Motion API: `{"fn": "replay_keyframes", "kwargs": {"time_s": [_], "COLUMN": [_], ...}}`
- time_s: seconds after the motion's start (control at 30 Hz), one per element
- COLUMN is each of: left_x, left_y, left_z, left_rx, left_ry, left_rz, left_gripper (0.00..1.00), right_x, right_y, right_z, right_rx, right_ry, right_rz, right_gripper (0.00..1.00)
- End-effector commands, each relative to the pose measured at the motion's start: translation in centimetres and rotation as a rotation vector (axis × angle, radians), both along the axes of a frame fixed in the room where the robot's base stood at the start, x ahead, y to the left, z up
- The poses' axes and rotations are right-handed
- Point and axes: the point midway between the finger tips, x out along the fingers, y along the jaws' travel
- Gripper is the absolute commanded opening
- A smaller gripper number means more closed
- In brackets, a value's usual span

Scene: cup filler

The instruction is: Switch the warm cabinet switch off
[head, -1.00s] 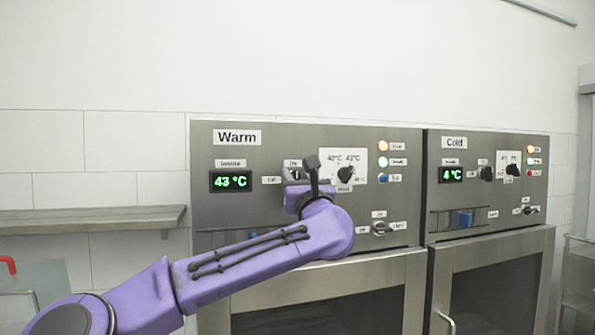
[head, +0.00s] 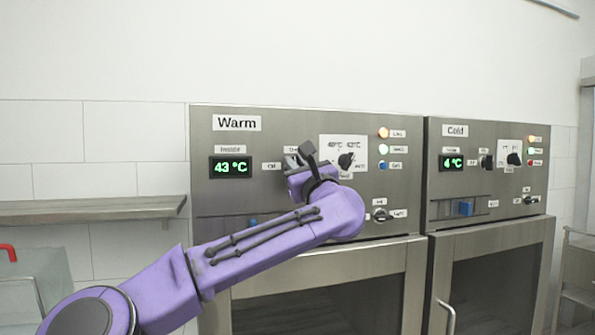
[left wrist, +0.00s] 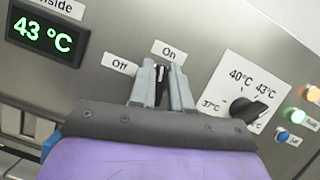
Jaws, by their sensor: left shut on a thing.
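The warm cabinet (head: 262,205) has a steel front panel with a "Warm" label and a green 43 °C display (head: 230,167). Its switch is a dark knob, seen in the left wrist view (left wrist: 161,84) between an "Off" label (left wrist: 119,64) on its left and an "On" label (left wrist: 169,51) above it. My left gripper (left wrist: 162,88) is shut on this knob, with one grey finger on each side. The fingers hide most of the knob, so its exact setting is hard to tell. In the head view my left gripper (head: 296,160) covers the switch. My right gripper is out of view.
A temperature dial (head: 346,160) and indicator lights (head: 384,149) sit right of the switch, with a light knob (head: 379,215) below. The cold cabinet (head: 470,185) stands to the right. A shelf (head: 90,209) is on the left wall.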

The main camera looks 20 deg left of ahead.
Motion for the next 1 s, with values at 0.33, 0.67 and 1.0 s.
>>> {"fn": "replay_keyframes", "kwargs": {"time_s": [0.33, 0.67, 1.0], "left_x": [-0.1, -0.2, -0.2], "left_y": [0.0, 0.1, 0.2], "left_z": [-0.1, 0.0, -0.2], "left_rx": [-0.270, -0.530, -0.794], "left_ry": [-0.182, -0.358, -0.534], "left_rz": [0.000, 0.000, 0.000], "left_gripper": [0.00, 0.00, 0.00], "right_x": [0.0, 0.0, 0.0], "right_y": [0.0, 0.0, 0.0], "right_z": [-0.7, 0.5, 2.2], "right_rx": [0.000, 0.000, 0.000], "right_ry": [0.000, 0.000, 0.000], "right_rz": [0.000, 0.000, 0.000], "right_gripper": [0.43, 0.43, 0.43]}}
